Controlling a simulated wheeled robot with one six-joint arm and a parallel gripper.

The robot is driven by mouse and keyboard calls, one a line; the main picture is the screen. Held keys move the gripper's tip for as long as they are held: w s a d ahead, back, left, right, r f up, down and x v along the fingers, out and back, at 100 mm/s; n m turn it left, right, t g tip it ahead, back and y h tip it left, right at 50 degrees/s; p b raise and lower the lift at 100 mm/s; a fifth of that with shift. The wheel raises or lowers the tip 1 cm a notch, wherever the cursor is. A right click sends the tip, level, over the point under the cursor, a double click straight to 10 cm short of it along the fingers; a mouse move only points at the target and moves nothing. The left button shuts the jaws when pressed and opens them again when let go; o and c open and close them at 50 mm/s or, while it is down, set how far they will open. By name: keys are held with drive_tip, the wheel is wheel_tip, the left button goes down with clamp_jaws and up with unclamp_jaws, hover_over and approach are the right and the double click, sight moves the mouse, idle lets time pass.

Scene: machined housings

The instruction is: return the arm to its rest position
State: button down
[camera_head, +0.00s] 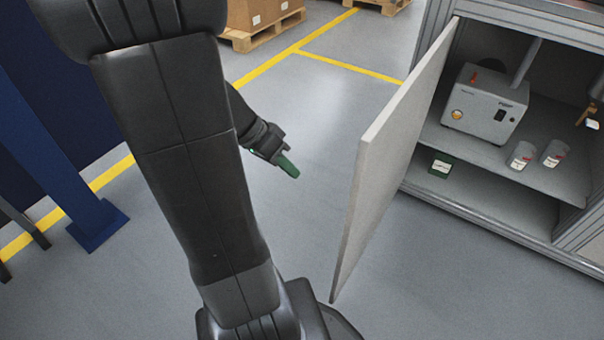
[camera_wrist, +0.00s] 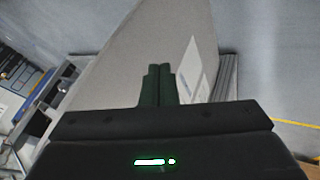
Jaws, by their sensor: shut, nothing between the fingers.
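My gripper (camera_head: 289,168) shows in the head view beyond my dark arm, above the grey floor and left of the open cabinet door. Its green fingers are together with nothing between them. In the wrist view the closed fingers (camera_wrist: 158,68) point toward a pale panel (camera_wrist: 150,40) that looks like the cabinet door. I see a gap between the gripper and the door (camera_head: 385,150) in the head view. My arm is bent, and its thick links cover the left middle of the head view.
The open cabinet at right holds a grey machine (camera_head: 487,105), two small labelled jars (camera_head: 521,156) and a green box (camera_head: 442,166). A blue post (camera_head: 60,150) stands at left. A box on a pallet (camera_head: 262,38) is at the back. The floor between is clear.

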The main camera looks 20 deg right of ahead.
drive_tip(key=shift+v, duration=0.95)
drive_tip(key=shift+s, duration=0.1)
